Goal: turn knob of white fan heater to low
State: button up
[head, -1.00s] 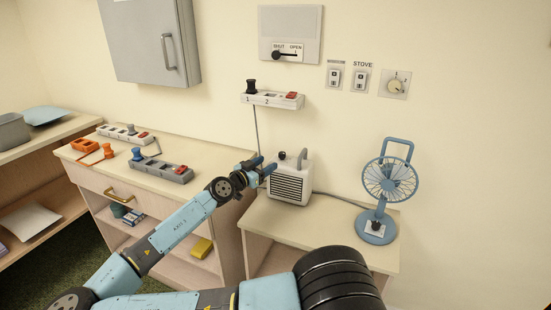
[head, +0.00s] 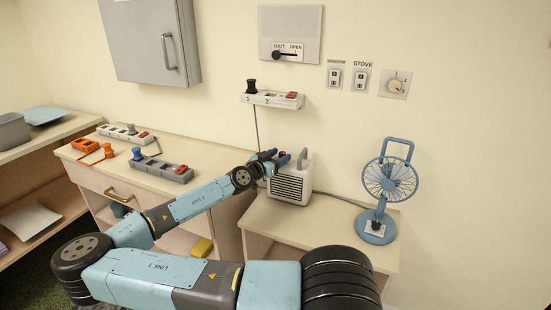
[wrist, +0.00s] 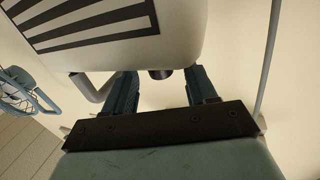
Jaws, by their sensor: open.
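The white fan heater (head: 291,185) stands on the low cabinet, with a dark grille on its front and a grey handle on top. In the wrist view the heater (wrist: 120,45) fills the upper left, and its dark knob (wrist: 160,74) shows between my fingers. My gripper (head: 277,157) is at the heater's top left, hiding the knob in the head view. In the wrist view my gripper (wrist: 162,82) is open, with one finger on each side of the knob and gaps visible. I cannot read the knob's setting.
A blue fan (head: 384,190) stands right of the heater on the low cabinet (head: 320,225). A power strip (head: 273,99) is on the wall above, its cord hanging behind my gripper. More strips lie on the left counter (head: 190,150).

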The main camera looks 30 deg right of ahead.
jog(key=c, duration=1.1)
jog(key=shift+o, duration=0.2)
jog(key=shift+a, duration=0.45)
jog(key=shift+d, duration=0.45)
jog(key=shift+s+d+n+t+y, duration=0.2)
jog(key=shift+n+t+y, duration=0.7)
jog(key=shift+t, duration=0.45)
jog(key=shift+s+d+n+t+y, duration=0.1)
jog(key=shift+s+n+t+y, duration=0.1)
jog(key=shift+n+t+y, duration=0.8)
grip_shut()
jog(key=shift+n+t, duration=0.3)
jog(key=shift+t, duration=0.15)
jog(key=shift+s+d+n+t+y, duration=0.1)
jog(key=shift+n+t+y, duration=0.5)
jog(key=shift+t+y, duration=0.1)
jog(key=shift+s+d+n+t+y, duration=0.1)
jog(key=shift+n+t+y, duration=0.5)
jog(key=shift+t, duration=0.1)
jog(key=shift+n+y, duration=0.3)
jog(key=shift+y, duration=0.1)
